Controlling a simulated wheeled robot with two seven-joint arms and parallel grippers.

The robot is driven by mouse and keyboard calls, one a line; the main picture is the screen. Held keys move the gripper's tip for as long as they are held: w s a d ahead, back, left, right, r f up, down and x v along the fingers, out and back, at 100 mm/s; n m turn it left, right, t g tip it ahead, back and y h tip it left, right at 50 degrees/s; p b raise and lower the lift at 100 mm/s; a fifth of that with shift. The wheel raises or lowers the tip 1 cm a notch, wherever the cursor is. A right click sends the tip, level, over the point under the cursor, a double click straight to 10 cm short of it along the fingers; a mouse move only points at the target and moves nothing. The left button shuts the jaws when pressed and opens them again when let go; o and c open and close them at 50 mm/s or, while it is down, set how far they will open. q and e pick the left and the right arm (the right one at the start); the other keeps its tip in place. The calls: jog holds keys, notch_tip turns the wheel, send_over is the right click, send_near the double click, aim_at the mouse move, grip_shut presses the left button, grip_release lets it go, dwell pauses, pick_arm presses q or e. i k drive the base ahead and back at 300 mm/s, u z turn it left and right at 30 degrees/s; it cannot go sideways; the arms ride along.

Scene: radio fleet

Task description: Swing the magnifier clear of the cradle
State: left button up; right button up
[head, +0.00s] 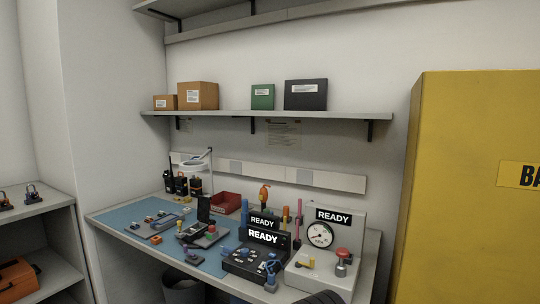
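The magnifier (196,164) is a pale round head on a thin upright arm at the back left of the workbench. Its head hangs over the bench, above and beside several dark radios (181,186) standing in a row. A low grey fixture (207,239) with a dark upright part sits in front of it on the blue mat (131,216); it may be the cradle, but I cannot tell for certain. I cannot judge the exact gap between the magnifier and this fixture.
A red bin (226,202) stands behind the fixture. Two READY units, a black control box (257,258) and a grey gauge box (325,250), fill the bench's right side. A shelf (285,115) runs above. A yellow cabinet (465,190) stands at right.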

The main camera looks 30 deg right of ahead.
aim_at(198, 164)
jog(key=z, duration=0.2)
jog(key=i, duration=0.2)
jog(key=u, duration=1.4)
jog(key=i, duration=2.2)
jog(key=z, duration=1.75)
